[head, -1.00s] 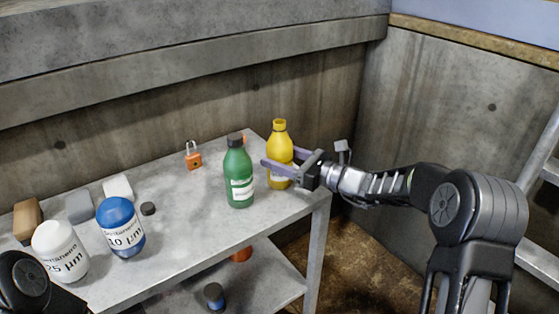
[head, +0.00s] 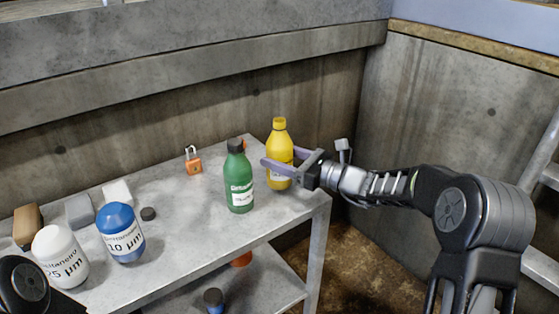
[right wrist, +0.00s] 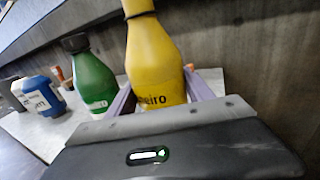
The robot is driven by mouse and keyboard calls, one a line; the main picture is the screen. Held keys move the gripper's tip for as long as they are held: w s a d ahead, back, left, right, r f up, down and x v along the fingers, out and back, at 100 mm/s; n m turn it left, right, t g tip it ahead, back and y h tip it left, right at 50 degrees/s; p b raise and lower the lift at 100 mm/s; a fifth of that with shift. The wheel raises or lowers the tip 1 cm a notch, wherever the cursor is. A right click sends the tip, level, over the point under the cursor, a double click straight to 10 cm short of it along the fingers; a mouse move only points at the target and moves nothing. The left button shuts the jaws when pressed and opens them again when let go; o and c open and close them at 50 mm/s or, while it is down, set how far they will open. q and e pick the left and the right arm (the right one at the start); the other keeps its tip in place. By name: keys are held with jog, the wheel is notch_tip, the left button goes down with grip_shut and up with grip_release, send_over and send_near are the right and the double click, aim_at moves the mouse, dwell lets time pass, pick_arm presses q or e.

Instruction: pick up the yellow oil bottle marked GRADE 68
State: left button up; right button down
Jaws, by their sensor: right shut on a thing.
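The yellow bottle (head: 279,145) stands upright near the far right corner of the grey table. It fills the middle of the right wrist view (right wrist: 152,58), where only part of its label text shows, ending in "eiro"; I cannot read a grade. My right gripper (head: 283,163) comes from the right and is shut on the yellow bottle, one purple finger on each side of its body. I cannot tell whether its base still touches the table. My left gripper is not in view.
A green bottle (head: 238,178) stands close to the left of the near finger. An orange padlock (head: 193,161), a blue bottle (head: 121,234), a white bottle (head: 60,256) and small blocks are further left on the table (head: 190,220). A concrete wall (head: 150,125) rises behind.

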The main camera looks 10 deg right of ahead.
aim_at(284, 130)
jog(key=shift+r+p, duration=0.6)
jog(key=shift+r, duration=3.55)
jog(key=shift+s, duration=0.1)
